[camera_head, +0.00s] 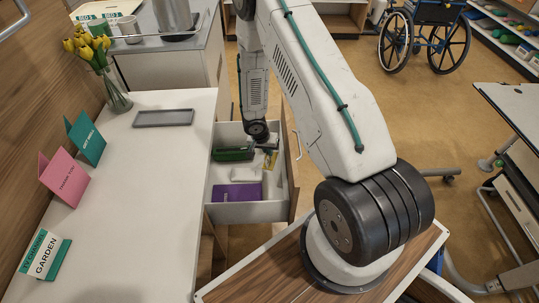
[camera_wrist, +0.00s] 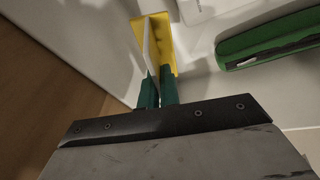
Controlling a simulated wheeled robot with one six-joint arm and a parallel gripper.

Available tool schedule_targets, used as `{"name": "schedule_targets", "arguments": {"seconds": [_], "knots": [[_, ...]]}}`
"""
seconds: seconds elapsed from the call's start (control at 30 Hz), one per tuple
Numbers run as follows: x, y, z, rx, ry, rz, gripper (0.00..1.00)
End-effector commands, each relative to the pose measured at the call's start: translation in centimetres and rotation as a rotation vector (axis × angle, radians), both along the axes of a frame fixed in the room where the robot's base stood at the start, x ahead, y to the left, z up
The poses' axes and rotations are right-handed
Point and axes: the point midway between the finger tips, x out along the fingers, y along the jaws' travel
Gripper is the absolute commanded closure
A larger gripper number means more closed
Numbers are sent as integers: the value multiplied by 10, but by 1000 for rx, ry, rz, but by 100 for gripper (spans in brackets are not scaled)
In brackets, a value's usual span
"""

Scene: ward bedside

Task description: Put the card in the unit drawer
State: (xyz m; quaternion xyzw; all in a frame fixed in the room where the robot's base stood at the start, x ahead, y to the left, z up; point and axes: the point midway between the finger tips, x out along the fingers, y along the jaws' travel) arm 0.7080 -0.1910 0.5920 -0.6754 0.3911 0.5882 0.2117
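A yellow card with a white face (camera_wrist: 164,42) is between the green fingertips of my gripper (camera_wrist: 158,90) in the wrist view. The fingers are close together on its near end, and it looks folded. In the head view the yellow card (camera_head: 270,160) shows below my gripper (camera_head: 266,146), inside the outline of the open unit drawer (camera_head: 246,213), toward its right side. The drawer is pulled out. Whether the card touches the drawer floor I cannot tell. My arm hides part of the drawer's back.
The drawer also holds a green case (camera_head: 233,154), a purple box (camera_head: 232,192) and a white object (camera_head: 246,174). The white top (camera_head: 150,185) beside it bears a grey tray (camera_head: 163,118), a vase of yellow flowers (camera_head: 115,92), a teal card (camera_head: 87,138), a pink card (camera_head: 64,177) and a GARDEN sign (camera_head: 44,256).

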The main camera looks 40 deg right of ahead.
Motion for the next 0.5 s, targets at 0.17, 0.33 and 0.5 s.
{"name": "schedule_targets", "arguments": {"seconds": [0.17,0.33,0.5], "knots": [[-6,-3,-15,-15,-10,-61,100],[-8,-4,-24,-18,-11,-74,100],[-8,-3,-40,-17,-10,-73,100]]}}
